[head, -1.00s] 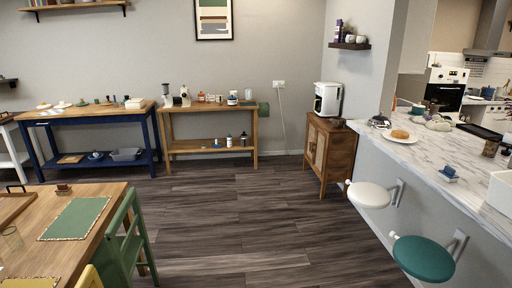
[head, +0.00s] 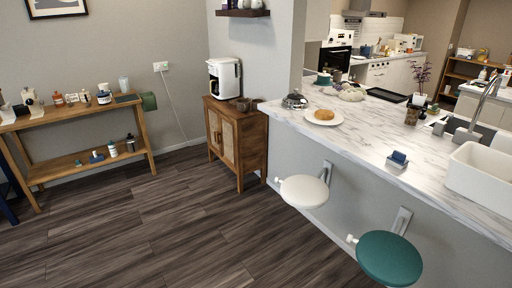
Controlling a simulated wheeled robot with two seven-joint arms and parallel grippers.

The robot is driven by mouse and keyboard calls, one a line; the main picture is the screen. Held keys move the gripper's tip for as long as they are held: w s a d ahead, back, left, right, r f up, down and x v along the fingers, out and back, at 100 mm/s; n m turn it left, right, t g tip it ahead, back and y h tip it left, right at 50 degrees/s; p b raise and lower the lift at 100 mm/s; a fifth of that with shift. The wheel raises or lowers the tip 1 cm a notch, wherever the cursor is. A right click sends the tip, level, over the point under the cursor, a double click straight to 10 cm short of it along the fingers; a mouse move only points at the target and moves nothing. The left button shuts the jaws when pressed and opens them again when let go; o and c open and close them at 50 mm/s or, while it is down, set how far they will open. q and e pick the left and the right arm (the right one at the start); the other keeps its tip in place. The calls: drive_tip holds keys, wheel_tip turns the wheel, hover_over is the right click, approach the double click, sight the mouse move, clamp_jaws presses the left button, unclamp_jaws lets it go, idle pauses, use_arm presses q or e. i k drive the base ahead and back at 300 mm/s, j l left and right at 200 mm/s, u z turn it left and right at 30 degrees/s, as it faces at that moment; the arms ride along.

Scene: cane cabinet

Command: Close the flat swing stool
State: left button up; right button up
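Two swing stools are mounted on the grey wall under the marble counter at the right of the head view. The white stool (head: 304,191) has a round seat that stands out from the wall on a bracket (head: 327,170). The green stool (head: 390,259) is nearer, with its flat round seat also standing out from its bracket (head: 402,219). Each seat has a small white knob at its left edge. Neither of my grippers shows in the head view.
The marble counter (head: 366,136) overhangs the stools and holds a plate with bread (head: 323,116), a white sink (head: 481,178) and other items. A cane-front cabinet (head: 238,143) stands left of the counter. The dark wood floor (head: 190,225) before the stools is clear.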

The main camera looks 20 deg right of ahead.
sight(301, 191)
drive_tip(key=i+j+z, duration=0.25)
drive_tip(key=i+z, duration=0.15)
drive_tip(key=i+j+z, duration=0.95)
drive_tip(key=j+z, duration=0.2)
drive_tip(key=j, duration=0.15)
